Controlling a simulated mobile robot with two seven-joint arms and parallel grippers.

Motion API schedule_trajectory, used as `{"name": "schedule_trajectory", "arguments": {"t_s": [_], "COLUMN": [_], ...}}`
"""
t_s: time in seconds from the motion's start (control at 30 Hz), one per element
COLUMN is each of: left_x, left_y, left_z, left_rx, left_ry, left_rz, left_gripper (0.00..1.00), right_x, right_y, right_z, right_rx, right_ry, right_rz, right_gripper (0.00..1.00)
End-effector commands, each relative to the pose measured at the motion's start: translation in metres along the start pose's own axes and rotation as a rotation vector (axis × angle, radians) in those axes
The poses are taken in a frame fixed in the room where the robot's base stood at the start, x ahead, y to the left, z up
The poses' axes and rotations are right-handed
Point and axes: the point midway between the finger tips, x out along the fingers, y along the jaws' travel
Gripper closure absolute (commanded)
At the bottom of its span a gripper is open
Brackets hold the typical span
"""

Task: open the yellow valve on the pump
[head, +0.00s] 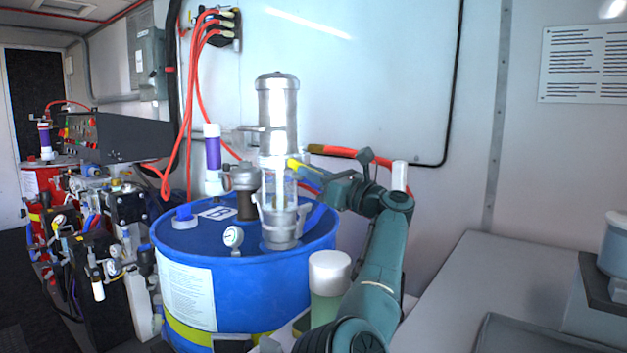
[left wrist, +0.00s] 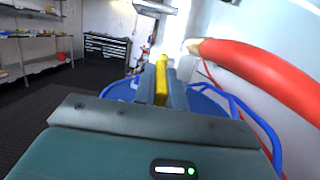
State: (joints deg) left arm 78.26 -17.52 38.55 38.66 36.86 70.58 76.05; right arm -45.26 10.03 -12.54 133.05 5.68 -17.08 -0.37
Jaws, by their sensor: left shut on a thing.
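The silver pump (head: 278,130) stands upright on top of a blue drum (head: 245,290). The yellow valve handle (head: 293,163) shows as a small yellow piece at the pump's right side. In the left wrist view the yellow handle (left wrist: 160,78) is a narrow bar between the two fingers. My left gripper (head: 307,172) reaches it from the right and is shut on it; its fingers (left wrist: 161,92) also show in the left wrist view. The fingers hide part of the handle, and how far it is turned is unclear. My right gripper is not in view.
A red hose (head: 350,153) runs close above my left gripper. A white-capped container (head: 328,285) stands near my left arm. A gauge (head: 233,237) and a purple cylinder (head: 213,152) are on the drum. A grey counter (head: 470,275) lies to the right.

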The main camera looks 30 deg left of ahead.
Motion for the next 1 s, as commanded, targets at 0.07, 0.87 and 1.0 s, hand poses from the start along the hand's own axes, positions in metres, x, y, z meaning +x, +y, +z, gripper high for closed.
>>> {"name": "schedule_trajectory", "arguments": {"t_s": [0.07,0.87,1.0], "left_x": [0.001,0.002,0.004], "left_y": [0.000,0.000,0.000], "left_z": [0.001,0.009,0.019], "left_rx": [-0.001,-0.001,-0.003], "left_ry": [0.001,0.052,0.148], "left_rz": [0.001,0.000,-0.001], "left_gripper": [1.00,0.65,0.65], "right_x": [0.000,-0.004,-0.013], "right_y": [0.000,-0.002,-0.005], "right_z": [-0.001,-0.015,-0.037], "right_rx": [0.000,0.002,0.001], "right_ry": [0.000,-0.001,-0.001], "right_rz": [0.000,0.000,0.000], "right_gripper": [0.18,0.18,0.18]}}
